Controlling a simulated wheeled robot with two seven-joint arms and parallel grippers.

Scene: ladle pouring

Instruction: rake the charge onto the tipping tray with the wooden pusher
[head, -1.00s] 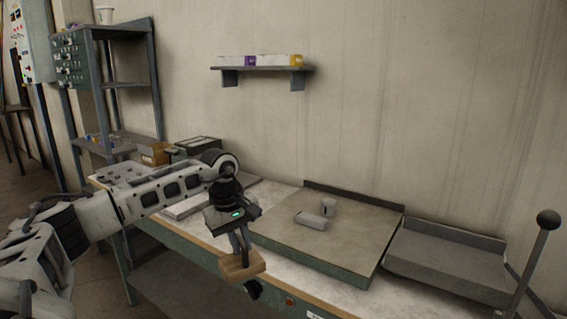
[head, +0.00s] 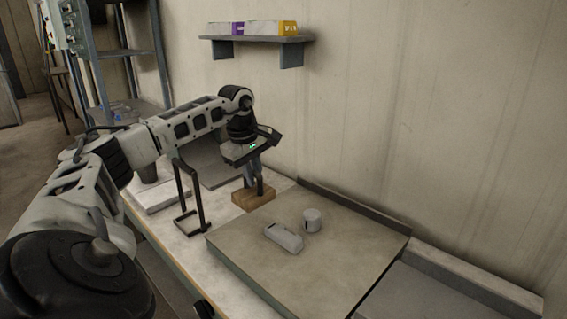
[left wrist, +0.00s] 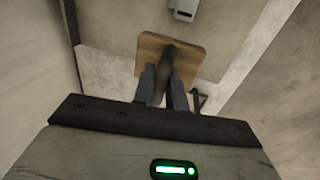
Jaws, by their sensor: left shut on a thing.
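My left gripper (head: 256,178) is shut on the dark upright handle of the wooden pusher (head: 254,199). The pusher's tan block is low over the bench, just left of the raised grey slab, and I cannot tell if it touches. In the left wrist view the pusher (left wrist: 196,52) shows beyond the fingers (left wrist: 165,88). The charge appears as two light grey pieces on the slab (head: 330,272): a lying block (head: 284,238) and a short upright cylinder (head: 312,220). They are apart from the pusher. The tipping tray (head: 415,300) is at the lower right, partly cut off. My right gripper is not in view.
A black wire stand (head: 190,205) is on the bench left of the pusher. A low ledge (head: 350,215) runs along the slab's back edge by the wall. A wall shelf (head: 256,38) with boxes hangs above. The slab's front half is bare.

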